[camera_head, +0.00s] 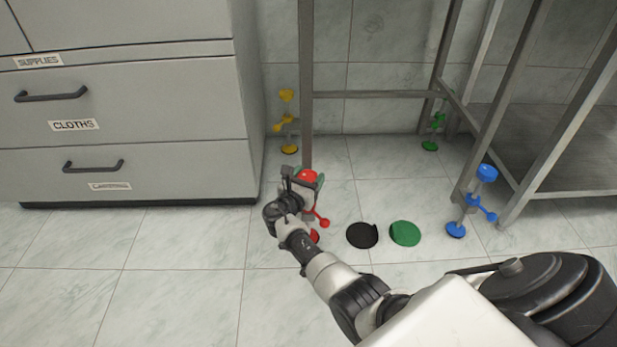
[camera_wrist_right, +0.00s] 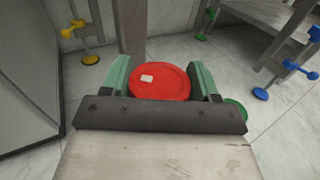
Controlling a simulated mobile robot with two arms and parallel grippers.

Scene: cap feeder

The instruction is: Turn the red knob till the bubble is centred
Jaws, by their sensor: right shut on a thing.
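The red knob (camera_head: 307,176) tops the red foot at the front left leg of the metal frame. It also shows in the right wrist view (camera_wrist_right: 160,82) as a red disc with a small pale mark near its middle. My right gripper (camera_head: 304,179) is at the red knob. In the right wrist view its green-padded fingers (camera_wrist_right: 160,80) are on either side of the disc, shut on it. A red side handle (camera_head: 322,220) shows below the gripper. The bubble is not in view. My left gripper is not in view.
Yellow (camera_head: 286,122), green (camera_head: 435,130) and blue (camera_head: 475,205) feet stand at the other legs. A black disc (camera_head: 362,235) and a green disc (camera_head: 405,233) lie on the floor. A grey drawer cabinet (camera_head: 130,135) stands close at the left.

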